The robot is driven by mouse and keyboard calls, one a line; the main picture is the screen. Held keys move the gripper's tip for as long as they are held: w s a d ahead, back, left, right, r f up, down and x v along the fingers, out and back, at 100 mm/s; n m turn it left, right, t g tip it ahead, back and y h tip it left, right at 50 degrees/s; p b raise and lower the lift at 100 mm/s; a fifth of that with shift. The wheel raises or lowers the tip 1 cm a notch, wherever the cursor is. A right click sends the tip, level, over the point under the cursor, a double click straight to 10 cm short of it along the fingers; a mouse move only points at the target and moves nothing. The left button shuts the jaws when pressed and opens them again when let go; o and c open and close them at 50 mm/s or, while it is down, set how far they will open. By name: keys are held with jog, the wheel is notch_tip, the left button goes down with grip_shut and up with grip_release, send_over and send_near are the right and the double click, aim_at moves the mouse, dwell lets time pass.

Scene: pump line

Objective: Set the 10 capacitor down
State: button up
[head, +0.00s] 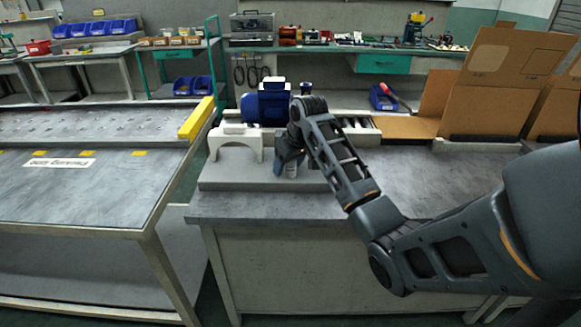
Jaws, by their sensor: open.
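My gripper (287,163) is above the raised grey slab at the left end of the grey workbench, pointing down. It is open. A small pale cylinder (291,170), which looks like the capacitor, stands upright right under and at the gripper. Its upper part is hidden by the gripper, and I cannot read a 10 on it. I cannot tell whether the fingers still touch it. The grey slab (222,177) is under the cylinder.
A white arched bracket (235,133) stands just left of the gripper. A blue motor (264,105) is behind it. Open cardboard boxes (500,85) stand at the back right. The bench top (430,190) right of my forearm is mostly clear. A separate table (80,200) stands left.

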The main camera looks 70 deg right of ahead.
jog(key=c, duration=1.1)
jog(key=shift+c, duration=0.2)
jog(key=shift+r, duration=0.2)
